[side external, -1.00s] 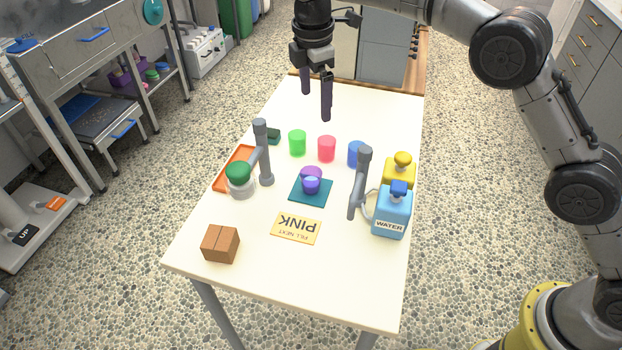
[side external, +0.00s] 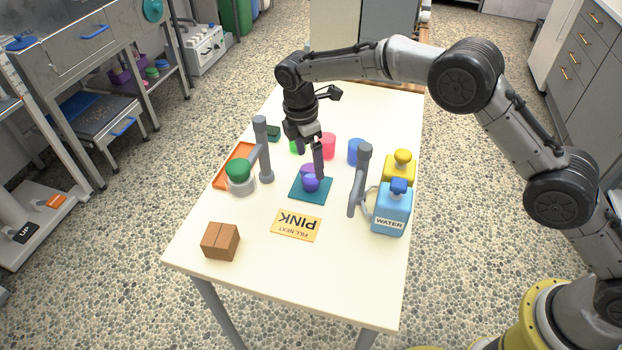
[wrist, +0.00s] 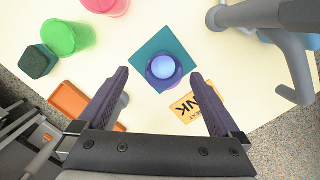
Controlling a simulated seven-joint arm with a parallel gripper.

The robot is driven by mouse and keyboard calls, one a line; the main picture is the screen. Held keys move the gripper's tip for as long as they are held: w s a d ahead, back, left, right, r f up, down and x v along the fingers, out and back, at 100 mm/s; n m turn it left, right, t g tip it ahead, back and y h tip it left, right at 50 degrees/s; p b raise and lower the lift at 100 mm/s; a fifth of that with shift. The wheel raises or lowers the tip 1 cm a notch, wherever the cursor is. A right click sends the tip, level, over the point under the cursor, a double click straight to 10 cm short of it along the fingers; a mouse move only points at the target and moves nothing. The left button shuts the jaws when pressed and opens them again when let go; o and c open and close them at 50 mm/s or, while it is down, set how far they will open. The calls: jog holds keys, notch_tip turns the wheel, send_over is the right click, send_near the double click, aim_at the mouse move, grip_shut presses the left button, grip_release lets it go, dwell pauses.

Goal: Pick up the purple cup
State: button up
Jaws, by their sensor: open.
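The purple cup (side external: 307,171) stands on a teal square mat (side external: 311,195) near the middle of the table. A blue-violet ball-like shape (side external: 311,184) shows at the cup; in the wrist view a pale blue round shape (wrist: 163,66) fills the mouth of the purple cup (wrist: 176,79). My gripper (side external: 309,165) is open, just above and behind the cup. In the wrist view my gripper (wrist: 160,78) has its two fingers apart, with the cup framed between and beyond their tips. Nothing is held.
A green cup (wrist: 65,37), pink cup (side external: 328,146) and blue cup (side external: 356,152) stand behind. A blue WATER bottle (side external: 391,210), yellow bottle (side external: 399,170), PINK card (side external: 297,226) and brown block (side external: 220,241) lie around.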

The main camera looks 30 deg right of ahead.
aim_at(311, 172)
jog(key=shift+s+d+f, duration=0.1)
jog(key=shift+s+f, duration=0.05)
jog(key=shift+f, duration=1)
jog(key=shift+s+f, duration=0.15)
jog(key=shift+f, duration=0.95)
jog(key=shift+r, duration=0.1)
jog(key=c, duration=1.5)
